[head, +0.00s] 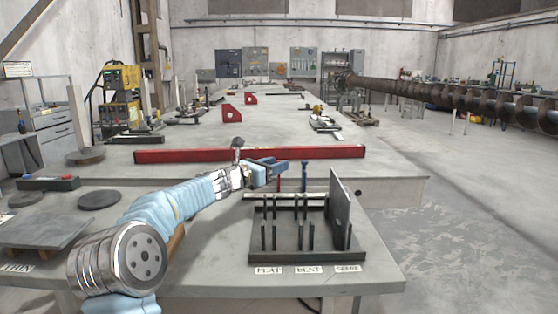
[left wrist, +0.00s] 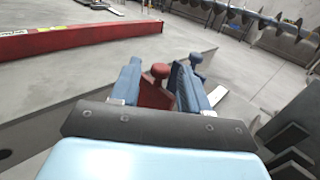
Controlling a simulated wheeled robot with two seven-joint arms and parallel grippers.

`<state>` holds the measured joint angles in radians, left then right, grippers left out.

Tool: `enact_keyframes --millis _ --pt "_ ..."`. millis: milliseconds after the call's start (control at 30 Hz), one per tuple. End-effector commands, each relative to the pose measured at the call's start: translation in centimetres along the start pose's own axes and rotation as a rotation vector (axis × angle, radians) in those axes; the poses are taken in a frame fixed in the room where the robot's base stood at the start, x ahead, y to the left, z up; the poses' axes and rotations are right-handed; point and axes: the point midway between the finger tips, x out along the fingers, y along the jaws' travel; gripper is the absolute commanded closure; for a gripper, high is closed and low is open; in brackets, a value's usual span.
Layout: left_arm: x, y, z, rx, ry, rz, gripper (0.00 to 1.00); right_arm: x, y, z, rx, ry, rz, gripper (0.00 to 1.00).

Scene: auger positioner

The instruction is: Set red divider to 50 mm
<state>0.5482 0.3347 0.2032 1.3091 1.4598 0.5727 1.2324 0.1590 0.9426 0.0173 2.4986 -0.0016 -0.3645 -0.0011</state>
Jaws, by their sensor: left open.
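The red divider (left wrist: 155,90) shows its red knob and upper body in the left wrist view, between the two blue fingers of my left gripper (left wrist: 152,86). The jaws are open around it; whether a finger touches it cannot be told. In the head view my left gripper (head: 282,167) is above the bench, behind the dark rack, and hides most of the red divider. A blue divider (head: 304,176) with a round knob stands just to the right; it also shows beyond the right finger in the left wrist view (left wrist: 195,62). My right gripper is out of view.
A dark slotted rack (head: 305,256) with upright pieces and a tall plate stands in front, labelled FLAT, BENT, SPARE. A long red beam (head: 200,156) lies behind the gripper. Round discs (head: 98,200) and a grey plate (head: 40,232) lie at left.

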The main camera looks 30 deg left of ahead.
Motion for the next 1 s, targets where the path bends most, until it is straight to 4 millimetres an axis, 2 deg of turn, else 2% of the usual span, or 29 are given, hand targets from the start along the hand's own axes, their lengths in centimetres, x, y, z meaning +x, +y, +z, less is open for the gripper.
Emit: enact_keyframes --millis 100,200,467,800,1000 --pt "1.4 0.0 0.1 0.001 0.000 0.000 0.54 -0.5 -0.3 0.1 -0.002 -0.002 -0.002 0.57" --pt "1.9 0.0 0.1 0.001 0.000 0.000 0.54 -0.5 -0.4 0.1 -0.003 -0.003 -0.003 0.57" --pt "2.0 0.0 0.0 0.001 0.000 0.001 0.54 -0.5 -0.4 0.1 -0.003 -0.003 -0.003 0.57" --pt "2.0 0.0 0.0 0.001 0.000 0.001 1.00 -0.5 -0.4 0.1 -0.003 -0.003 -0.003 0.57" --pt "2.0 0.0 0.0 0.001 0.000 0.001 1.00 -0.5 -0.4 0.1 -0.002 -0.003 -0.003 0.57"
